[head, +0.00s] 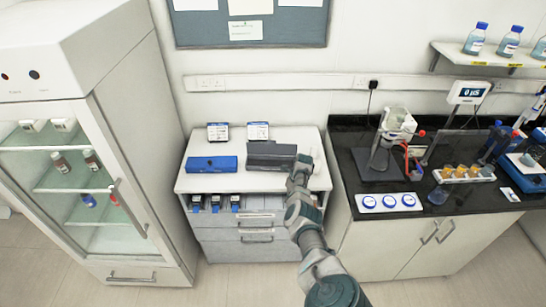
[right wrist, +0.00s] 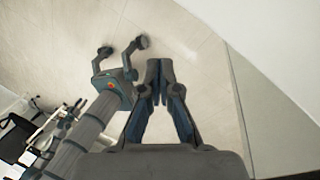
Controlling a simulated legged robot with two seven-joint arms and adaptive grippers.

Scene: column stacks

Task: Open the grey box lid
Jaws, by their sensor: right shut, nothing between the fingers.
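The dark grey box (head: 268,157) sits on the white drawer cabinet, right of a blue box. Its lid looks closed, though my gripper overlaps its right end. My right arm reaches up from the bottom in the head view, and its gripper (head: 302,162) is at the box's right end; I cannot tell whether it touches. In the right wrist view the right gripper (right wrist: 160,78) is shut and empty, over floor; the grey box does not show there. My left gripper (right wrist: 122,52) appears in that view with fingers spread, away from the box.
The blue box (head: 211,163) stands on the cabinet top (head: 228,180), with two small displays behind. Several blue-topped items sit on the shelf below. A glass-door fridge (head: 95,170) stands left; a black bench (head: 440,205) with lab gear stands right.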

